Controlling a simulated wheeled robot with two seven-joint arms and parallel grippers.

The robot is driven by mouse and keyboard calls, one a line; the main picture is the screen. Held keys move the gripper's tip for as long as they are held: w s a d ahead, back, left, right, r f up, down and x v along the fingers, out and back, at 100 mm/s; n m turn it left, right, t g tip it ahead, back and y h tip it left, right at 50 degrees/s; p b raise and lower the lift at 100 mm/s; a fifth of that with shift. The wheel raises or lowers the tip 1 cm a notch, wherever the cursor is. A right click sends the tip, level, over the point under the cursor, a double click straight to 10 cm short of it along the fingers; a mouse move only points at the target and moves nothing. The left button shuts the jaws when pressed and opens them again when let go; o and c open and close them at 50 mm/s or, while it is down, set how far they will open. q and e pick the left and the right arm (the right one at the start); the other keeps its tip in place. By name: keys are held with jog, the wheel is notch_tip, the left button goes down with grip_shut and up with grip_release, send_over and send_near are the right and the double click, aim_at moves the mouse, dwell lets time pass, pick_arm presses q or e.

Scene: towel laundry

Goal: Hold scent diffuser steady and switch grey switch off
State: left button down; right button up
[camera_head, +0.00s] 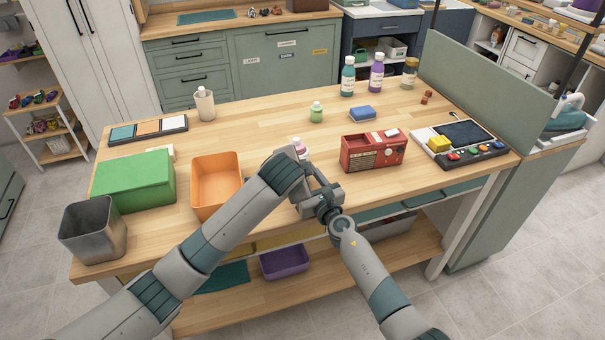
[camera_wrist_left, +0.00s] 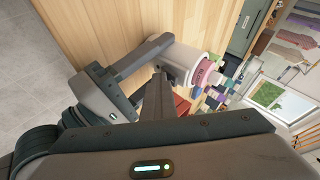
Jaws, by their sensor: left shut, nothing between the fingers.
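The scent diffuser (camera_wrist_left: 193,62) is a white cylinder with a pink upper part, standing on the wooden table. In the head view its pink and white top (camera_head: 300,146) shows just behind my two grippers. My right gripper (camera_wrist_left: 160,57) reaches in from the left of the wrist view, with one finger along the diffuser's side. Its other finger is hidden, and it appears shut on the diffuser. My left gripper (camera_wrist_left: 157,82) is shut and empty, its fingertips close to the diffuser's near side. A small dark spot there may be the grey switch; contact is unclear.
An orange bin (camera_head: 216,183) stands left of my left arm, near a green box (camera_head: 134,181) and a metal bin (camera_head: 93,229). A red radio (camera_head: 373,151) is right of the grippers.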

pick_arm(q)
jog(key=shift+w+a+r, duration=0.1)
jog(key=shift+a+r, duration=0.05)
jog(key=shift+r, duration=0.7)
jog(key=v, duration=1.2)
jog(key=shift+d+r, duration=0.3)
jog(key=shift+r, duration=0.35)
jog(key=shift+w+r+n+g+h, duration=0.1)
jog(key=shift+n+g+h, duration=0.1)
jog(key=shift+g, duration=0.7)
jog(key=shift+w+r+n+g+h, duration=0.1)
jog(key=shift+g+h, duration=0.1)
jog(key=shift+g, duration=0.7)
